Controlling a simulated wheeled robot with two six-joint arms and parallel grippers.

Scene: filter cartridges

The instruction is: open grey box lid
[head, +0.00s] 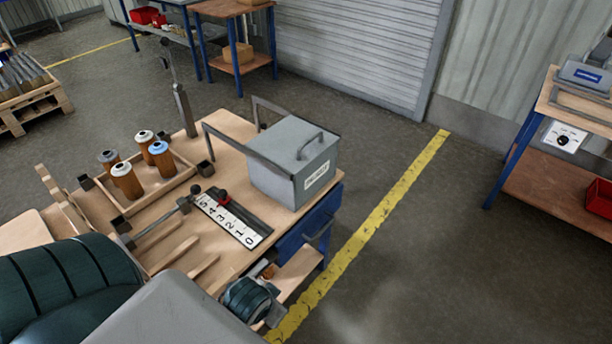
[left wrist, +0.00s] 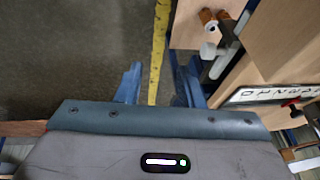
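The grey box (head: 279,182) stands at the right back of the wooden workbench, with a white label on one side. Its grey lid (head: 285,140) lies shut on top and carries an arched handle (head: 311,146). My left gripper (left wrist: 160,84) shows in the left wrist view with its two blue fingers apart and nothing between them. It hangs over the floor beside the bench edge, apart from the box. The box is not visible in the left wrist view. My right gripper is in neither view.
A wooden tray (head: 190,169) with several cartridges stands left of the box. A numbered scale (head: 232,220) lies before the box. A grey bar frame (head: 240,147) rises beside it. A wooden drawer or shelf (head: 296,277) juts from the bench's front right. Floor right of the bench is clear.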

